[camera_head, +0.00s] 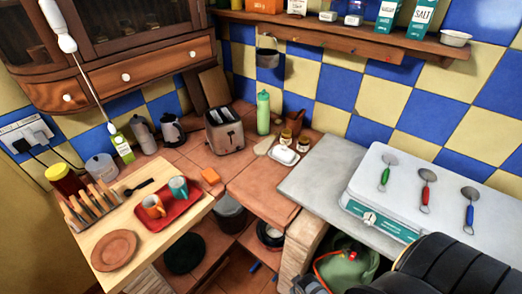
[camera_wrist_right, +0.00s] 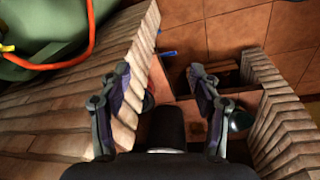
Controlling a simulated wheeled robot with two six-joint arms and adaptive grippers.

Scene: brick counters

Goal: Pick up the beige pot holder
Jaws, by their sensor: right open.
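A small flat beige item (camera_head: 265,145) lies on the tiled counter by the green bottle (camera_head: 263,112) in the head view. It may be the beige pot holder, but it is too small to be sure. My right gripper (camera_wrist_right: 165,82) is open in the right wrist view, with its two fingers wide apart. Nothing is between the fingertips, which hang over the open space between brick supports, away from the beige item. My left gripper is not in view.
A white butter dish (camera_head: 284,155) and small jars stand right of the beige item, a toaster (camera_head: 224,130) left. A green gas bottle (camera_head: 347,268) stands below. A red tray (camera_head: 168,208) holds two mugs.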

